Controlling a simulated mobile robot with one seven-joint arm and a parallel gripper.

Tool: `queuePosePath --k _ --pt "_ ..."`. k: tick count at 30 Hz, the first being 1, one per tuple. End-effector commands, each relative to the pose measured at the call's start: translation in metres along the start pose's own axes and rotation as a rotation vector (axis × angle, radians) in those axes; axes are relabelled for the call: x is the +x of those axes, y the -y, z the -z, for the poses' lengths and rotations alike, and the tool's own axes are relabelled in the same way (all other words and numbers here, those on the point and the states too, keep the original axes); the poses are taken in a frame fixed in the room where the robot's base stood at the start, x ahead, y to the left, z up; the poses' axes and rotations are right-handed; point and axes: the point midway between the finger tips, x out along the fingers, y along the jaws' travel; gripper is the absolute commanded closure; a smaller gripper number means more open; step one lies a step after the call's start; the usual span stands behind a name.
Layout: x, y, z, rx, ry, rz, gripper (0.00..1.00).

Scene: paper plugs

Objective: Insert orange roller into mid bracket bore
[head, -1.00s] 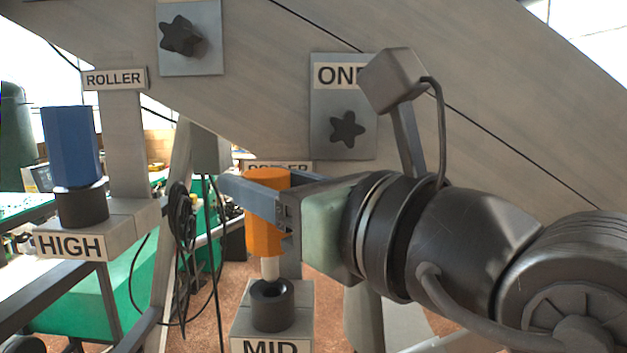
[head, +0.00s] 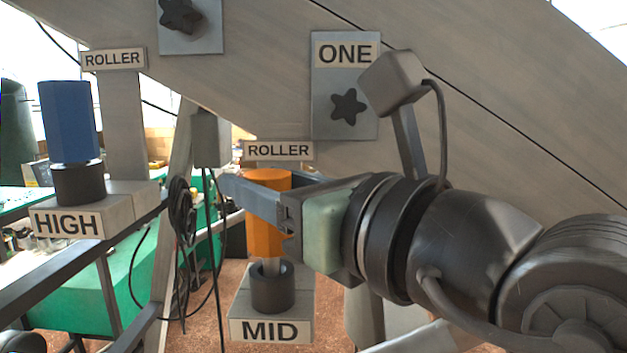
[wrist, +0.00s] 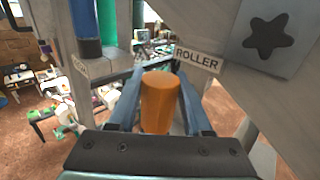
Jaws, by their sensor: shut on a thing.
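The orange roller (head: 265,235) stands upright in my gripper (head: 262,190), which is shut on it with a blue finger along its side. It also shows between both fingers in the wrist view (wrist: 158,100). The roller's thin pale pin (head: 271,266) points down at the mouth of the dark bore of the mid bracket (head: 272,292). The pin's lower end is hidden by the bore's rim, so its tip seems to be at or just inside the opening. The orange body is still above the rim.
A blue roller (head: 68,122) sits in the dark cup of the high bracket (head: 78,184) at left. A panel marked ONE with a star knob (head: 348,107) is behind my wrist. Black cables (head: 181,215) hang left of the mid bracket.

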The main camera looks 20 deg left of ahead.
Motion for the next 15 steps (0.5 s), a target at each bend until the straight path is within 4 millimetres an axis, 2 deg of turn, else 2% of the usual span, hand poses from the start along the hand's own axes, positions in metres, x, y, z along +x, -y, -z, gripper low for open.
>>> queuePosePath --k 15 --pt "0.0 0.0 0.012 0.0 0.001 0.0 1.0"
